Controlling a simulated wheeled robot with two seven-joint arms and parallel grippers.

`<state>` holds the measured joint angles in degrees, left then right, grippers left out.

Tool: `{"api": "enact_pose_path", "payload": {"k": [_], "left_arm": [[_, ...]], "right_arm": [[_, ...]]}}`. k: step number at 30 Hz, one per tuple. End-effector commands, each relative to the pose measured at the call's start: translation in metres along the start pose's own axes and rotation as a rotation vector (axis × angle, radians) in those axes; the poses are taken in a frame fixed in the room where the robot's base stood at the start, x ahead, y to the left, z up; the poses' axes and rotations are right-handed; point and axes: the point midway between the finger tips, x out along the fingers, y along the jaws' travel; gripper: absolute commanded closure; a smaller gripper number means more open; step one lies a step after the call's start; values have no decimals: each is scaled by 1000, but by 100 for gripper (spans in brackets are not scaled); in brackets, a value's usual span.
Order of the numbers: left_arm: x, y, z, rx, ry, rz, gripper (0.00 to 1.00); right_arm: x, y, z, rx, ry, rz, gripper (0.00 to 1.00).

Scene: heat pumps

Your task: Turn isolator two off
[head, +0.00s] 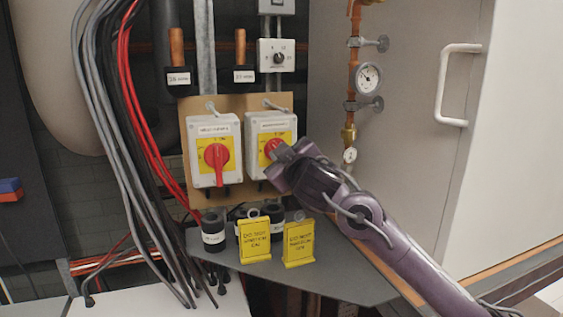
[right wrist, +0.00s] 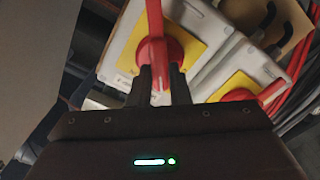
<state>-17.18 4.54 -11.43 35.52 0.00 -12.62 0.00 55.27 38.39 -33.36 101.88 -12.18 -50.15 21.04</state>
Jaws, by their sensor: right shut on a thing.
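Two white isolator boxes with yellow plates and red rotary handles sit side by side on a tan board. The left isolator (head: 200,134) has its red handle (head: 216,158) upright; it also shows in the right wrist view (right wrist: 228,62). The right isolator (head: 258,124) has its red knob (head: 270,147) partly hidden by my right gripper (head: 279,153). The labels above the handles are too small to read. In the right wrist view, my right gripper (right wrist: 164,85) has its fingers on either side of the right isolator's red handle (right wrist: 155,22), shut on it. My left gripper is not in view.
Grey, black and red cables (head: 125,150) hang at left. A copper pipe with a gauge (head: 368,77) and a white handled cabinet (head: 500,130) are at right.

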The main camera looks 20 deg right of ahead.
Motion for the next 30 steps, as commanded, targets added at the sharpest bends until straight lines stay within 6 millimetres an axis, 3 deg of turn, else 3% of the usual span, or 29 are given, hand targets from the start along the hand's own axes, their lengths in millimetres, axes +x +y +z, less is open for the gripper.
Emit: {"api": "enact_pose_path", "payload": {"k": [18,30], "left_arm": [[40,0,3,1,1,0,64],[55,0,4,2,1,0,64]], "right_arm": [[0,-4,3,-582,0,2,100],[0,-5,3,-849,-1,1,100]]}}
